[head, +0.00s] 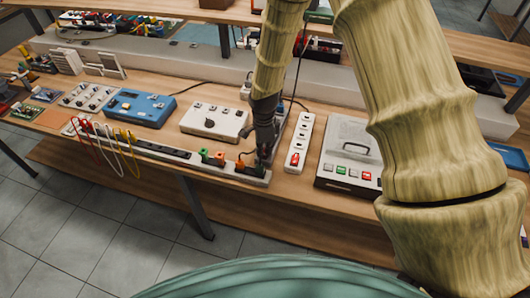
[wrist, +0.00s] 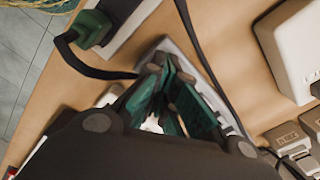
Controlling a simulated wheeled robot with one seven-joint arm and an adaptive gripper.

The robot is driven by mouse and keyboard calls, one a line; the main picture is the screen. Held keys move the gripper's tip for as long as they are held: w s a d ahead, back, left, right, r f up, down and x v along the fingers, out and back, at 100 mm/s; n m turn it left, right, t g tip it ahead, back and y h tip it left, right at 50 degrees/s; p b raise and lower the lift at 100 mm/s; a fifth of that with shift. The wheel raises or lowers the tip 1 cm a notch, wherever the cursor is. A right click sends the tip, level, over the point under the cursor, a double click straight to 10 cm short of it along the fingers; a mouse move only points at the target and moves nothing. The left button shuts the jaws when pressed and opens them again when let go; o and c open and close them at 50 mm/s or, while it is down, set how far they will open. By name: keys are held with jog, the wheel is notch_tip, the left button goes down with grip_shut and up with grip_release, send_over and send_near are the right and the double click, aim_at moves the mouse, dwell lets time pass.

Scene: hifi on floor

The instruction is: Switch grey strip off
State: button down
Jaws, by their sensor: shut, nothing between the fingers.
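A grey strip (head: 281,120) lies on the bench, running front to back, partly hidden behind my gripper (head: 264,150). In the wrist view, pale grey edges of what looks like this strip (wrist: 233,118) show around the fingers. My gripper (wrist: 158,95) is shut and empty, pointing down at or just above the strip's front part; I cannot tell whether it touches. The strip's switch is hidden by the fingers, so its state cannot be seen.
A white strip (head: 303,140) with a red switch lies to the right, beside a grey-white box (head: 350,150) with coloured buttons. A long strip (head: 165,150) with orange and green plugs runs along the front edge. A white box (head: 214,121) stands left. Black cables lie close to the fingers.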

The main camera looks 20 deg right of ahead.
jog(key=shift+s, duration=0.1)
jog(key=shift+r+p, duration=2.25)
jog(key=shift+r, duration=1.2)
jog(key=shift+d, duration=0.1)
